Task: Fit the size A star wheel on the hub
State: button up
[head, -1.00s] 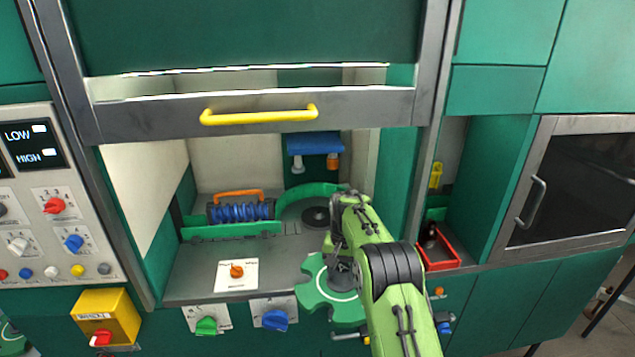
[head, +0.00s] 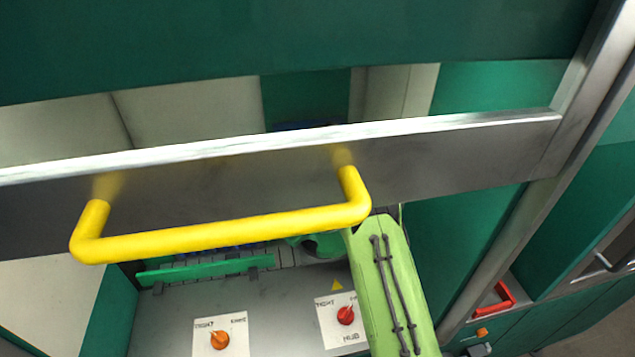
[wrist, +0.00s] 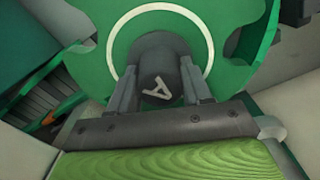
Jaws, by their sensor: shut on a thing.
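The size A star wheel (wrist: 235,45) is a green notched disc with a white ring and a dark central knob (wrist: 160,72) marked with a letter A. In the wrist view my gripper (wrist: 158,80) is shut on this knob, with one finger on each side. In the head view my gripper is hidden behind the raised sash and its yellow handle; only my green arm shows, reaching inside. The hub is not visible in either view now. A red knob (head: 345,315) on a plate lettered HUB is on the deck, left of my arm.
The grey sash (head: 450,165) with its yellow handle (head: 225,230) spans the opening above my arm. An orange knob (head: 218,340) and a green rail (head: 205,270) are on the deck at left. A red tray (head: 490,303) is outside, right of the frame post.

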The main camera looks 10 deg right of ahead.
jog(key=shift+w, duration=0.55)
jog(key=shift+s+f+b, duration=0.3)
jog(key=shift+s+b, duration=0.25)
jog(key=shift+b, duration=0.05)
jog(key=shift+s+f+b, duration=0.1)
jog(key=shift+f+b, duration=0.3)
jog(key=f+b, duration=0.2)
jog(key=f, duration=0.1)
jog(key=shift+w+b, duration=0.35)
jog(key=shift+s+f+b, duration=0.15)
jog(key=shift+f+b, duration=0.2)
jog(key=shift+f, duration=0.8)
jog(key=shift+r, duration=0.1)
jog(key=shift+s+f, duration=0.1)
jog(key=shift+f, duration=0.25)
